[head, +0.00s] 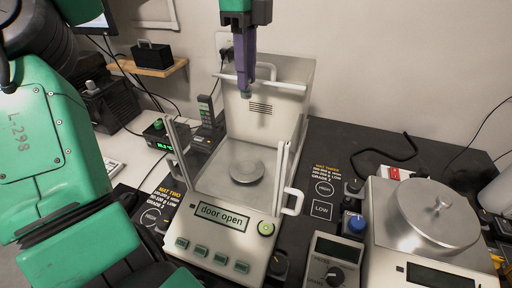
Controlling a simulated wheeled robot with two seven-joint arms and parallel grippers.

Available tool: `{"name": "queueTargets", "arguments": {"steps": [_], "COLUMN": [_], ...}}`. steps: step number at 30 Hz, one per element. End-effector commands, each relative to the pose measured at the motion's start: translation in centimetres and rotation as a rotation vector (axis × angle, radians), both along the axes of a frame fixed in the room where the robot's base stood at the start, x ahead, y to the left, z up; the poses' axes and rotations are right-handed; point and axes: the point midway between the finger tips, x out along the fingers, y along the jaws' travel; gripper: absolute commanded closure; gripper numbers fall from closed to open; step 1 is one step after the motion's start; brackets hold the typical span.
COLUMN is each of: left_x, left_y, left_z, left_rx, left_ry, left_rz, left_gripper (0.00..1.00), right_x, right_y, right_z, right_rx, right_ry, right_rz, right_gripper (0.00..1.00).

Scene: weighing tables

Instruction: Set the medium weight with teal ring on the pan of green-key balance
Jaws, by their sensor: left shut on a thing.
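The balance with green keys (213,256) stands in the middle, with a draft shield, and its display reads "door open". Its round pan (247,171) is bare. My left gripper (246,88) comes down from the top, over the back part of the balance and above the level of the pan. It is shut on a small weight (246,94), of which only a greyish-teal bit shows below the fingertips; its size is hard to tell. My right gripper is not in view.
A second balance with a lidded round pan (432,222) stands at the right. A meter with a black knob (332,272) stands between them. The shield's handles (292,201) stick out at the sides. A small device with a green readout (160,135) is at the left.

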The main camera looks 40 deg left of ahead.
Motion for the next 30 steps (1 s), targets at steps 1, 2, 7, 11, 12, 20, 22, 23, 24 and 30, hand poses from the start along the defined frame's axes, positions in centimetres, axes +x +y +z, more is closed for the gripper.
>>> {"name": "queueTargets", "arguments": {"steps": [1, 2, 7, 11, 12, 20, 22, 23, 24, 30], "left_x": [-0.1, -0.1, -0.2, -0.3, -0.3, -0.3, -0.3, -0.3, -0.3, -0.3], "left_y": [0.0, -0.1, -0.1, -0.1, -0.1, -0.1, -0.1, -0.1, -0.1, -0.1], "left_z": [-1.2, -2.0, -7.6, -11.8, -12.9, -17.1, -18.5, -19.0, -19.4, -19.4], "left_rx": [-0.003, -0.004, -0.006, -0.005, -0.005, -0.004, -0.003, -0.003, -0.003, -0.001], "left_ry": [0.003, 0.003, 0.004, 0.003, 0.003, 0.002, 0.003, 0.002, 0.001, -0.001], "left_rz": [-0.002, -0.003, -0.004, -0.003, -0.002, 0.000, 0.000, 0.001, 0.001, 0.001], "left_gripper": [1.00, 1.00, 1.00, 1.00, 1.00, 1.00, 1.00, 1.00, 1.00, 1.00], "right_x": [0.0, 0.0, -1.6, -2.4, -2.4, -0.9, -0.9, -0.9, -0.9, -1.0], "right_y": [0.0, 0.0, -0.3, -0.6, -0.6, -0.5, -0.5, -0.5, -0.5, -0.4], "right_z": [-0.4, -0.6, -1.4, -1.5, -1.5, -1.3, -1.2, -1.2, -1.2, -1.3], "right_rx": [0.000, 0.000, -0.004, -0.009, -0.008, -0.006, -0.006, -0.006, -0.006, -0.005], "right_ry": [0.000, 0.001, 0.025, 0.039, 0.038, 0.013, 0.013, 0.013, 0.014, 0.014], "right_rz": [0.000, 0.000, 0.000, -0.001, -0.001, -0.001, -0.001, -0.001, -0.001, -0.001], "right_gripper": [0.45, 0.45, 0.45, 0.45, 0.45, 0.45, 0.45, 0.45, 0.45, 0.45]}}
